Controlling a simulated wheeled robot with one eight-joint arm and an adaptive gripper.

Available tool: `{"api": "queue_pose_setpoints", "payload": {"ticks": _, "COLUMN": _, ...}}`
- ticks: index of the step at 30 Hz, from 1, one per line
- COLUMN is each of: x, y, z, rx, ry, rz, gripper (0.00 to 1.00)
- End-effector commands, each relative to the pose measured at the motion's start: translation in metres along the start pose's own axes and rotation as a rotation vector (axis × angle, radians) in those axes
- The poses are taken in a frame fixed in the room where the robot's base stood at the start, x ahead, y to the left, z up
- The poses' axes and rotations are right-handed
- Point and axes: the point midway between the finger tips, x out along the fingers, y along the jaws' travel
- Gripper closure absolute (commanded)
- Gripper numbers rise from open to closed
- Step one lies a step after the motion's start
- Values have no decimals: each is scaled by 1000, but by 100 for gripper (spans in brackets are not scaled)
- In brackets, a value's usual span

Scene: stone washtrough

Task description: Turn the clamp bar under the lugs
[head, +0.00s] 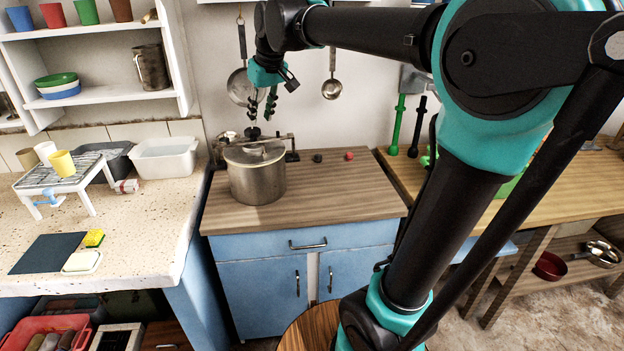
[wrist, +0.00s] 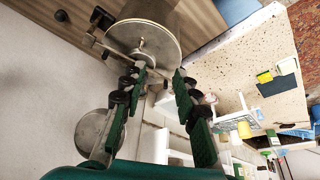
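A metal pot (head: 258,184) stands on the wooden counter with a round lid (head: 254,154) on it; the lid also shows in the wrist view (wrist: 160,42). A thin metal clamp bar (head: 228,139) lies across the top of the lid, reaching past its rim; its end shows in the wrist view (wrist: 90,39). The lugs are too small to make out clearly. My gripper (head: 262,117) is above the pot, pointing down. In the wrist view its two fingers (wrist: 160,72) are apart, with the lid beyond the tips and nothing between them.
A pan (head: 240,88) and a ladle (head: 332,88) hang on the wall behind my gripper. A dark knob (head: 317,158) and a red knob (head: 349,156) lie on the counter right of the pot. A white tub (head: 165,158) stands to the left. The counter's front right is clear.

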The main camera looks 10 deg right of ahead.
Motion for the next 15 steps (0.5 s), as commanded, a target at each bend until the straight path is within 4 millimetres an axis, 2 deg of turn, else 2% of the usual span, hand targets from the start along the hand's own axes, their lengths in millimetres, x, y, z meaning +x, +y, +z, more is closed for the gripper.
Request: {"api": "queue_pose_setpoints", "payload": {"ticks": 15, "x": 54, "y": 33, "z": 69, "rx": 111, "ry": -5, "rz": 45, "gripper": 70}}
